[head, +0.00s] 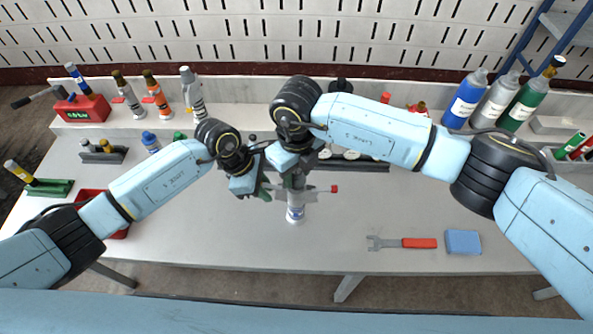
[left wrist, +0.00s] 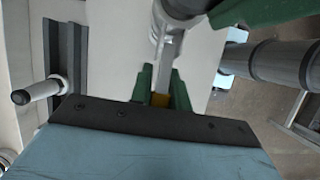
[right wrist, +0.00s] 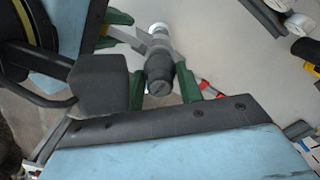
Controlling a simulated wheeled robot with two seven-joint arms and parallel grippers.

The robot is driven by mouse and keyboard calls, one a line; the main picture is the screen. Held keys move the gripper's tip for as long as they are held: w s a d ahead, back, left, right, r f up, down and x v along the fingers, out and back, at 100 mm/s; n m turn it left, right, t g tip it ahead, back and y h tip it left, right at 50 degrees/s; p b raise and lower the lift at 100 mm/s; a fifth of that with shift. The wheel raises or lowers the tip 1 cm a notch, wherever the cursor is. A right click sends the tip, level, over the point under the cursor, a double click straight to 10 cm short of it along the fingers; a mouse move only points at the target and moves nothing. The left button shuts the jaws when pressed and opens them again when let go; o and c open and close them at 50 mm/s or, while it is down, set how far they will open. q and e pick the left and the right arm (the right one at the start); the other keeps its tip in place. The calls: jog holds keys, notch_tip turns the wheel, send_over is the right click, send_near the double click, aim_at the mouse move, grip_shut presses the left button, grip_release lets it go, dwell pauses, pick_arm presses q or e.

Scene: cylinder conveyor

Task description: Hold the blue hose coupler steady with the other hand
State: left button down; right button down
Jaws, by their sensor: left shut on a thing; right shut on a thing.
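The hose coupler (head: 296,213) stands upright on the table at mid-picture, grey with a blue-marked band low down. In the right wrist view its dark grey top (right wrist: 159,72) sits between the green fingers. My right gripper (head: 294,180) is shut on its upper part, hiding some of it. My left gripper (head: 262,190) is just left of it, shut on a grey spanner (left wrist: 168,52) with a yellow handle part. The spanner's grey head (right wrist: 152,44) reaches the coupler's side; whether it touches is unclear. A thin grey bar with a red tip (head: 334,189) sticks out right of the coupler.
A red-handled spanner (head: 405,242) and a blue block (head: 463,242) lie on the table at right. A dark rail (head: 360,163) lies behind the grippers. Bottles (head: 466,98) stand on the back shelf. The front middle of the table is clear.

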jog(key=shift+r, duration=0.5)
jog(key=shift+r, duration=0.1)
jog(key=shift+r, duration=3.65)
pick_arm(q)
jog(key=c, duration=1.3)
grip_release()
jog(key=shift+o, duration=0.2)
jog(key=d+p+v, duration=0.1)
jog(key=p+v, duration=0.1)
jog(key=v, duration=1.2)
jog(key=shift+r, duration=0.35)
pick_arm(e)
notch_tip(320, 180, up, 5)
